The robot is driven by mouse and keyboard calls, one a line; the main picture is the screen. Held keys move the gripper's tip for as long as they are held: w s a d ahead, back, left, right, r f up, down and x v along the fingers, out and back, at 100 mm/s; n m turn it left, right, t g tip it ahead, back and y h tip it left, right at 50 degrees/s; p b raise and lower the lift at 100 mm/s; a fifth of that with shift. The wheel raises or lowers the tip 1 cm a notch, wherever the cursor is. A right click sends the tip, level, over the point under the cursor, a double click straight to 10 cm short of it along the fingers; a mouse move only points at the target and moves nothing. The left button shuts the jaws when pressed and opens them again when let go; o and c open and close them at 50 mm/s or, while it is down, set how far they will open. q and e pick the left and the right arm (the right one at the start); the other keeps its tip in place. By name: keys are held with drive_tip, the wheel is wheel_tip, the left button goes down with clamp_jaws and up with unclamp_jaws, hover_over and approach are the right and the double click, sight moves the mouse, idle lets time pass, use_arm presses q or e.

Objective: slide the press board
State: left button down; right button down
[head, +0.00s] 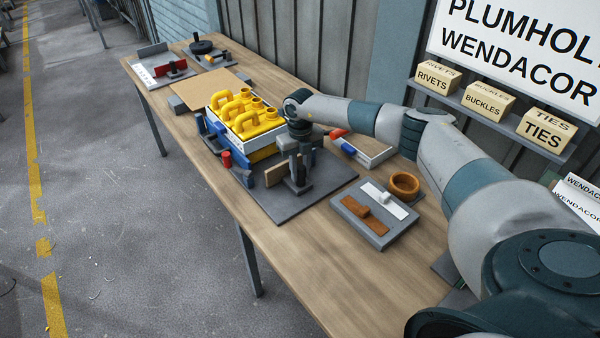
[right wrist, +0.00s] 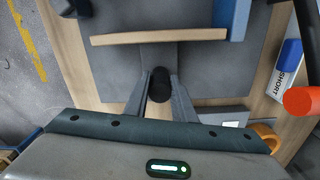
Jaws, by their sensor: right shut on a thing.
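The press board is a thin tan board (head: 276,170) standing on edge on a dark grey base plate (head: 326,193). In the right wrist view, the board (right wrist: 158,37) spans the upper middle, apart from my fingertips. My right gripper (head: 299,178) is beside it, on the side away from the jerry cans. Yellow jerry cans (head: 256,122) stand in a white and blue holder on the plate, beyond the board. My left gripper is out of view.
A grey tray (head: 345,211) with brown and white pieces and a brown ring (head: 405,184) lie right of the plate. A flat tan panel (head: 203,88) and more fixtures occupy the far end.

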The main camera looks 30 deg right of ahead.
drive_tip(key=shift+s+r, duration=0.15)
drive_tip(key=shift+s, duration=0.15)
drive_tip(key=shift+w, duration=0.15)
drive_tip(key=c, duration=1.5)
unclamp_jaws()
drive_tip(key=shift+r, duration=0.1)
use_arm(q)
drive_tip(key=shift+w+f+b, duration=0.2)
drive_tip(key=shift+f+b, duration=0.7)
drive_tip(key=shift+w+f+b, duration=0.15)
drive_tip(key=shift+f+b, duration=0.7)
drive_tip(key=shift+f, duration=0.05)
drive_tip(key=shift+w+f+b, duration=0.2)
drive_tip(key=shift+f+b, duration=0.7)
use_arm(e)
drive_tip(key=shift+r, duration=8.55)
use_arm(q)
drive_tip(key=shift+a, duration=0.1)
